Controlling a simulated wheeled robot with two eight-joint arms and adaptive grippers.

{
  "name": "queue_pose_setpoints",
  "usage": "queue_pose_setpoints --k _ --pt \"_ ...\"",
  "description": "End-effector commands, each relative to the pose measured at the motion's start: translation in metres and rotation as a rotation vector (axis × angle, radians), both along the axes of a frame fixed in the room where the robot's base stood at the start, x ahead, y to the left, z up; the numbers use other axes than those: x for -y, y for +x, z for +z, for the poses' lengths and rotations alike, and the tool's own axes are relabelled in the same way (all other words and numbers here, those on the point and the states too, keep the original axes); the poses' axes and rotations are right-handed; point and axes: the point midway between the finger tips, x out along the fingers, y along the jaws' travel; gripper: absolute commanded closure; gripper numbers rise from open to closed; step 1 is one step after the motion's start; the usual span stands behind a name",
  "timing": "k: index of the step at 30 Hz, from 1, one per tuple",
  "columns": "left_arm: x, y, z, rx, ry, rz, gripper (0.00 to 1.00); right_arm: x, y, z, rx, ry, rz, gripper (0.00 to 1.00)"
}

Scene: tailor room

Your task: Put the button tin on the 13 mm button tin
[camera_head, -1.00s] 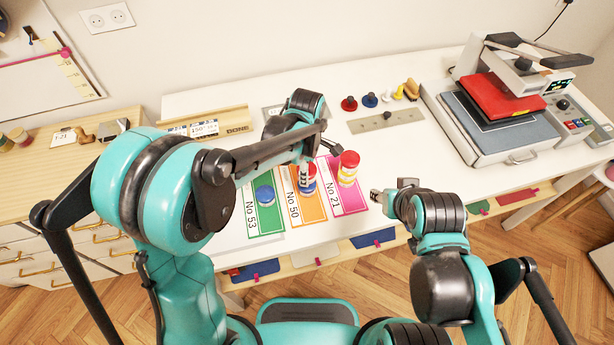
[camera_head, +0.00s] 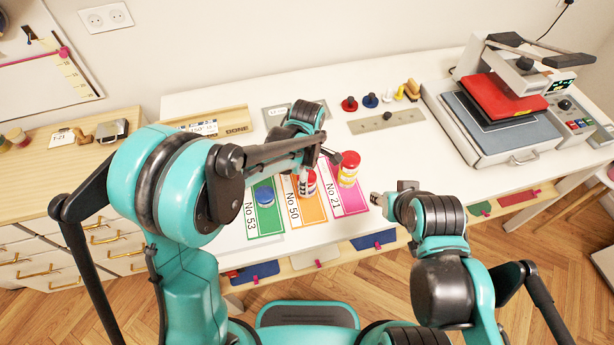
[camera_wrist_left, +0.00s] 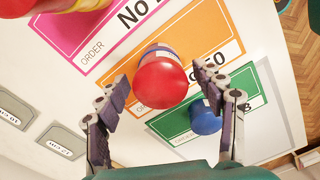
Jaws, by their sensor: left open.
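A red-topped tin (camera_head: 311,177) stands on the orange No 50 card (camera_head: 309,211); in the left wrist view its red top (camera_wrist_left: 160,82) shows with a blue-violet side under it, so it seems to be stacked. My left gripper (camera_head: 306,180) is open, with its fingers on either side of this tin and visibly apart from it. A blue tin (camera_head: 264,195) stands on the green No 53 card (camera_head: 265,224). A red and yellow stack (camera_head: 348,169) stands on the pink No 21 card (camera_head: 352,201). My right gripper (camera_head: 378,198) is near the table's front edge; its fingers are too small to judge.
Red and blue knobbed pieces (camera_head: 349,104) and yellow pieces stand behind a grey strip (camera_head: 386,121). A heat press (camera_head: 505,115) fills the right end of the white table. Grey labelled plates (camera_wrist_left: 62,141) lie beyond the cards. The table's middle right is clear.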

Motion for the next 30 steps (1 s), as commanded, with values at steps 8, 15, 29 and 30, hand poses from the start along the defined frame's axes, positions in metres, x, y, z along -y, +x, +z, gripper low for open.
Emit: queue_pose_setpoints --k 8,15,29,30 --pt "0.0 -0.001 0.04 0.0 0.0 0.0 0.32 0.0 0.0 0.014 0.0 0.0 0.0 0.6" --pt "0.0 0.0 0.093 0.0 0.0 0.0 0.32 0.0 0.0 0.026 0.0 0.0 0.0 0.6" --pt "-0.003 -0.002 0.126 0.007 -0.002 -0.015 0.32 0.0 0.0 0.031 0.0 0.0 0.0 0.6" --pt "-0.007 -0.003 0.129 0.015 -0.005 -0.034 0.32 0.0 0.0 0.031 0.0 0.0 0.0 0.6"
